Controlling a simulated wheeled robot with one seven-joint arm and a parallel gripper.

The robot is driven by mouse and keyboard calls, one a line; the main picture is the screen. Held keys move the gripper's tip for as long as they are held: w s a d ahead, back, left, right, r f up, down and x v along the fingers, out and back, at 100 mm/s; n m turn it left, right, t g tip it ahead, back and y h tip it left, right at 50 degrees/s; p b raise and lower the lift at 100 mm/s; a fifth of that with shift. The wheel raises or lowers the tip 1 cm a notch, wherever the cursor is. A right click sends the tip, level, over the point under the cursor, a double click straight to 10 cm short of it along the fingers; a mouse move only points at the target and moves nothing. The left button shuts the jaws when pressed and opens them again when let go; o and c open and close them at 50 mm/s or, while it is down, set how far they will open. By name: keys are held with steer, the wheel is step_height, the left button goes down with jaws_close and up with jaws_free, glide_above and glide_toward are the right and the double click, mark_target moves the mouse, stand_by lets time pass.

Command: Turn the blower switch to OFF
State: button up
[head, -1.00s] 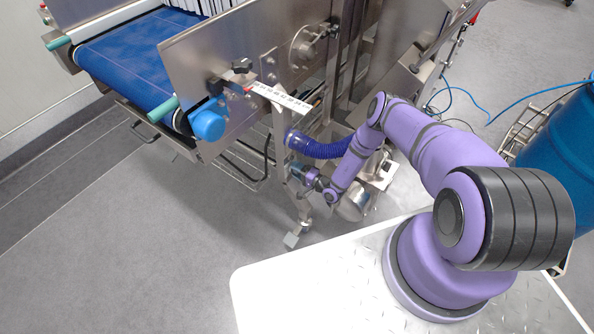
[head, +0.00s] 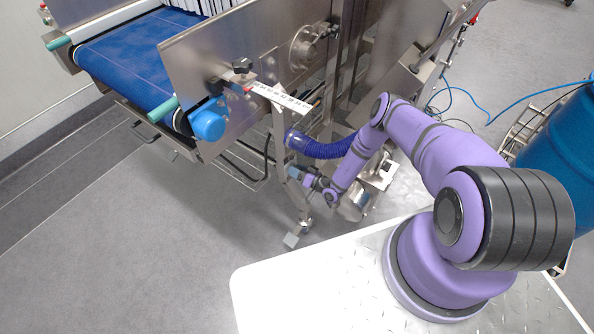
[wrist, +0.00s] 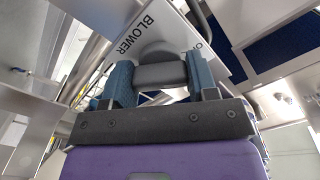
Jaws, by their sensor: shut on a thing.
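The blower switch shows in the wrist view as a dark grey knob (wrist: 160,74) on a pale plate marked BLOWER (wrist: 135,35). A second marking by the knob's right side is mostly hidden; only an "O" can be made out. My gripper (wrist: 161,80) has its two blue fingers on either side of the knob, closed on it. In the head view my gripper (head: 298,174) is at the conveyor frame's lower leg, just below the dark blue hose. The switch is too small and covered to make out there, and its setting cannot be read.
The dark blue hose (head: 320,149) runs close above my wrist. A steel frame leg (head: 278,130) stands beside my gripper. The conveyor with a blue belt (head: 130,60) is at the upper left. A blue drum (head: 560,150) is at the right. The floor at lower left is clear.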

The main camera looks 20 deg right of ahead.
steer(key=shift+s+n, duration=0.1)
steer(key=shift+n, duration=0.5)
steer(key=o, duration=0.9)
steer(key=v, duration=1)
steer(key=shift+s+d, duration=0.25)
steer(key=shift+s, duration=0.05)
